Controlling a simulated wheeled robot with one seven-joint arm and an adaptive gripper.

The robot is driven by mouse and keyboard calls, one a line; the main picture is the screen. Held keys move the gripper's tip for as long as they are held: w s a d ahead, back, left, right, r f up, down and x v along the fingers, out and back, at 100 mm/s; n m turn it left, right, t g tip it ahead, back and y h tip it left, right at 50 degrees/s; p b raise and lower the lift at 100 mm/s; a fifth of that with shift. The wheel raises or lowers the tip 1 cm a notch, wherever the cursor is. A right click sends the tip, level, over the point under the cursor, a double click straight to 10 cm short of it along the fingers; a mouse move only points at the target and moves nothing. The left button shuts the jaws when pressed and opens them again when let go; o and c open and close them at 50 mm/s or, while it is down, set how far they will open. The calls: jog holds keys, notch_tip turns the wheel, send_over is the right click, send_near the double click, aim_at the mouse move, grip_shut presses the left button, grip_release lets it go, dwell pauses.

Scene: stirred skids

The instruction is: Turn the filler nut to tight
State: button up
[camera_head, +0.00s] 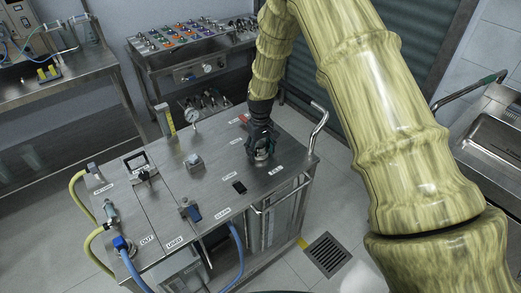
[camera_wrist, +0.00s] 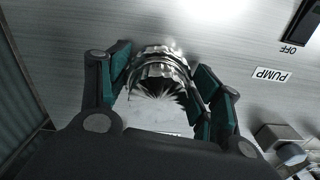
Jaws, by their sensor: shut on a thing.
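The filler nut (camera_wrist: 160,72) is a shiny ribbed metal cap on the steel top of the skid. In the wrist view it stands between the two green-padded fingers of my gripper (camera_wrist: 163,88), which are shut on it from both sides. In the head view my gripper (camera_head: 262,150) points down at the right part of the skid top (camera_head: 215,155), beside a label that seems to read "FILL". There the nut is mostly hidden by the fingers. I cannot tell how tight it is.
A black switch (camera_head: 239,187) sits in front of my gripper. A bent metal handle (camera_head: 319,118) stands right of the gripper. Blue hose (camera_head: 237,250) and yellow hose (camera_head: 75,195) hang at the skid's front and left.

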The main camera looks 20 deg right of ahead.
jog(key=shift+w+a+r+m, duration=0.1)
jog(key=shift+m, duration=1.15)
jog(key=shift+w+r+m, duration=0.1)
jog(key=shift+m, duration=1.15)
jog(key=shift+f+m, duration=0.1)
jog(key=shift+m, duration=0.7)
jog(key=shift+s, duration=0.1)
jog(key=o, duration=1)
jog(key=shift+a, duration=0.1)
jog(key=shift+f, duration=0.1)
notch_tip(320, 180, up, 12)
jog(key=shift+r, duration=0.1)
